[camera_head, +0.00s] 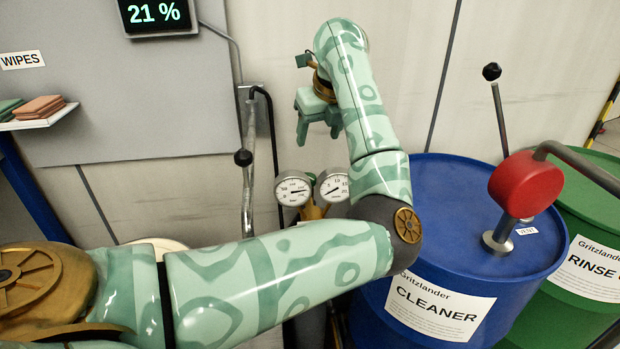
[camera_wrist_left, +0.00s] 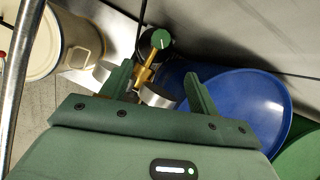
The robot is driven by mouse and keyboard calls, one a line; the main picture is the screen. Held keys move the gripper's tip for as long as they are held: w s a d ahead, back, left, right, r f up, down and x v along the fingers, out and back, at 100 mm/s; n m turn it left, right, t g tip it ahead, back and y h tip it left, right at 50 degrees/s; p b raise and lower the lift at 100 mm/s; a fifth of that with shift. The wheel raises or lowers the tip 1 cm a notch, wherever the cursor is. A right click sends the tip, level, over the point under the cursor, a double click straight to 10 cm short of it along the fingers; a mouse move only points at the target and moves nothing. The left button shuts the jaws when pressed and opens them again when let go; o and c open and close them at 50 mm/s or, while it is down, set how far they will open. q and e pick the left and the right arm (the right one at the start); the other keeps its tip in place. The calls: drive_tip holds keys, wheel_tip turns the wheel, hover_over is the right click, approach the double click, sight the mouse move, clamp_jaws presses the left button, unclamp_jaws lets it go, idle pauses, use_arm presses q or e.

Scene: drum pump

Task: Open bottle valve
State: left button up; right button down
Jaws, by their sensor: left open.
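The bottle valve shows in the left wrist view as a round green knob (camera_wrist_left: 161,39) on a brass fitting (camera_wrist_left: 147,72). My left gripper (camera_head: 318,136) is open and empty, above the gauges in front of the wall. In the left wrist view its fingers (camera_wrist_left: 158,74) stand on both sides of the brass fitting in the picture, with the knob beyond their tips; they appear apart from it. My right gripper is not in view.
A blue CLEANER drum (camera_head: 440,190) with a red-headed pump (camera_head: 525,184) stands right of my left arm, beside a green drum (camera_head: 590,230). A metal pipe (camera_head: 248,170) runs left of the gauges. A cream-coloured container (camera_wrist_left: 82,45) shows in the left wrist view.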

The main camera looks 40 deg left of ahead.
sight(309, 174)
use_arm(q)
drive_tip(key=b+x, duration=0.6)
drive_tip(key=x, duration=0.9)
drive_tip(key=shift+w+d+f, duration=0.1)
drive_tip(key=shift+f, duration=0.05)
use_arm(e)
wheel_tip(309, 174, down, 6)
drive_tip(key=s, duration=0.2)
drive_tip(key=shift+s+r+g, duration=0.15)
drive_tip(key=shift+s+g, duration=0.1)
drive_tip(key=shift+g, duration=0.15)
use_arm(q)
drive_tip(key=c, duration=1)
